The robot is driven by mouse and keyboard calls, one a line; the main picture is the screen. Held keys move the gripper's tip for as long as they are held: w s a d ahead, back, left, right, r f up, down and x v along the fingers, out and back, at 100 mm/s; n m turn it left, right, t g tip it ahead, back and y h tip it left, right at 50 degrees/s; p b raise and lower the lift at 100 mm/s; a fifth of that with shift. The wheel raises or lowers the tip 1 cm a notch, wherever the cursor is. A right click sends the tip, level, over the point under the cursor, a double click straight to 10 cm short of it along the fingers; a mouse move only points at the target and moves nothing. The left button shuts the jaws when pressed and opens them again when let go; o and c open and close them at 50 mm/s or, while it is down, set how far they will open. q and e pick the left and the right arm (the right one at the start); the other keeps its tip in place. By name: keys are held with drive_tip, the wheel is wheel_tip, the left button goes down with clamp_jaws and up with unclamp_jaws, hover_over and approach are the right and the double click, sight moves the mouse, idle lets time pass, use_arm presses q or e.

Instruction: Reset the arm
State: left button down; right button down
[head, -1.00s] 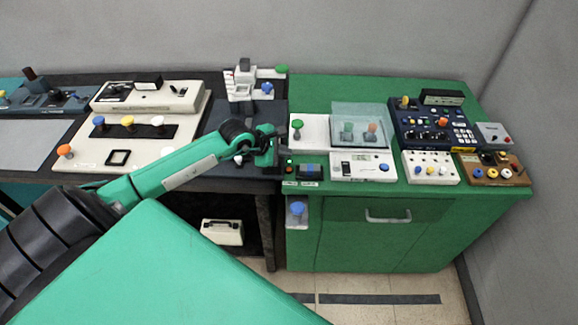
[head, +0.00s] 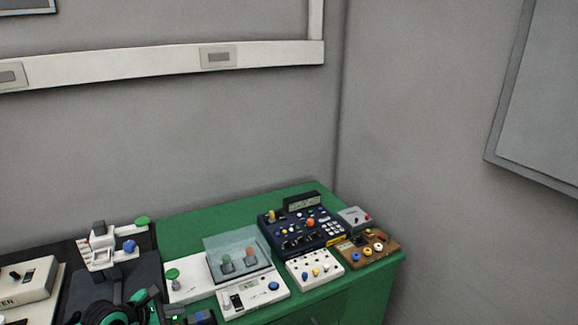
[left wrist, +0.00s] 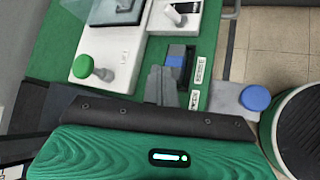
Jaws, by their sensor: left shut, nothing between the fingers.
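My left arm's dark and green wrist end shows at the bottom edge of the head view, with my left gripper (head: 160,308) at the front left corner of the green bench (head: 185,232). In the left wrist view, my left gripper (left wrist: 163,84) is shut and empty, its grey fingers next to a small blue and black switch box (left wrist: 181,58). I cannot tell whether they touch it. A green knob (left wrist: 83,66) on a white box is to the left, and a blue knob (left wrist: 255,98) on a grey bracket to the right. My right gripper is out of view.
The bench also holds a clear cover (head: 236,252) over two knobs, a white panel (head: 315,270), a dark blue console (head: 300,238) and a brown board (head: 367,249). A grey and white device (head: 105,250) stands left of them. Walls close the back and right.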

use_arm(q)
drive_tip(key=s+d+r+n+t+h, duration=0.4)
drive_tip(key=d+r+n+t, duration=0.55)
drive_tip(key=r+n, duration=0.35)
drive_tip(key=s+a+f+n+g+y, duration=0.25)
drive_tip(key=n+y, duration=0.25)
drive_tip(key=n, duration=0.4)
drive_tip(key=s+a+f+n+g+y, duration=0.15)
drive_tip(key=s+f+n+y, duration=0.25)
drive_tip(key=n, duration=0.5)
drive_tip(key=s+a+f+n+g+y, duration=0.1)
drive_tip(key=s+a+f+n+y, duration=0.3)
drive_tip(key=n, duration=0.5)
drive_tip(key=s+d+f+n+g+h, duration=0.2)
drive_tip(key=s+d+f+n+g, duration=0.25)
drive_tip(key=s, duration=0.35)
drive_tip(key=s+d+f+n+g+h, duration=0.2)
drive_tip(key=s+d+f+n+g, duration=0.15)
drive_tip(key=s+d+g, duration=0.35)
wheel_tip(320, 180, down, 29)
drive_tip(key=a+m, duration=0.1)
drive_tip(key=a, duration=0.1)
drive_tip(key=s+a+f+g, duration=0.1)
drive_tip(key=s+a+f, duration=0.2)
drive_tip(key=s+f, duration=1.7)
drive_tip(key=shift+f+m, duration=0.3)
drive_tip(key=shift+f, duration=0.45)
